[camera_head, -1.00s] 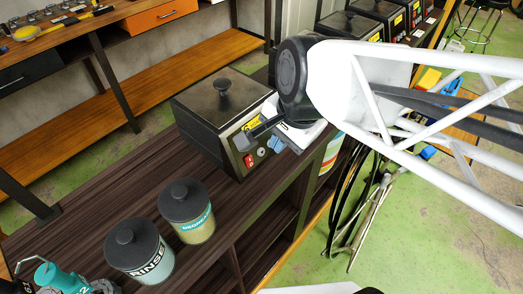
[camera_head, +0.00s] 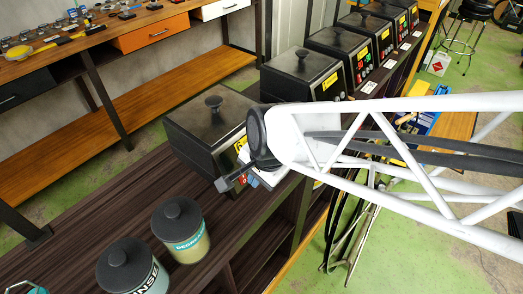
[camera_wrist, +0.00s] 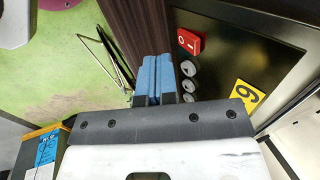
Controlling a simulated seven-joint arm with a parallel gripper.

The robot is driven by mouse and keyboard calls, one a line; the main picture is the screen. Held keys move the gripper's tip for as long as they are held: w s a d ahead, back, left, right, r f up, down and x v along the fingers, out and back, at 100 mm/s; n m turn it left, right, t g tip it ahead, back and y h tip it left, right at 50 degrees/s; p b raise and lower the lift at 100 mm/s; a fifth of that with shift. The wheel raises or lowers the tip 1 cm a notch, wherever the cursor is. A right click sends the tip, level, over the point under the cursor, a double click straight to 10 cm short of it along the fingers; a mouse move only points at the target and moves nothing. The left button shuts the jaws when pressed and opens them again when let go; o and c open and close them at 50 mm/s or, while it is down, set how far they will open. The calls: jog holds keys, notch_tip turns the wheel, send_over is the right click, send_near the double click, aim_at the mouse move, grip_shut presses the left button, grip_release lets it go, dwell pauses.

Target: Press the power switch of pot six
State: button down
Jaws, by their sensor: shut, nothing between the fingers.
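Pot six is the nearest black box-shaped pot (camera_head: 195,133) with a knobbed lid, on the dark wood counter. In the wrist view its black front panel (camera_wrist: 265,55) carries a yellow "6" label (camera_wrist: 247,96), a red power switch (camera_wrist: 190,42) and several grey knobs below the switch. My gripper (camera_wrist: 156,72) is shut and empty, its blue fingertips together. In the wrist view the tips lie left of the switch, with a visible gap between them. In the head view my gripper (camera_head: 240,182) is in front of the panel's lower part and mostly hides the switch.
Several more black pots (camera_head: 305,75) stand in a row at the back right. A degreaser jar (camera_head: 181,230) and a rinse jar (camera_head: 130,268) stand on the counter (camera_head: 100,200) in front of pot six. The counter left of the pot is clear.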

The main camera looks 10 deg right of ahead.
aim_at(244, 178)
jog(key=shift+w+a+f, duration=0.3)
jog(key=shift+w+a, duration=0.55)
jog(key=shift+a, duration=0.05)
jog(key=shift+w+a, duration=0.1)
jog(key=shift+w+a+g+h, duration=0.15)
jog(key=shift+g+h, duration=0.15)
jog(key=shift+g, duration=0.1)
jog(key=shift+r, duration=0.15)
jog(key=shift+r, duration=0.6)
jog(key=shift+r, duration=0.1)
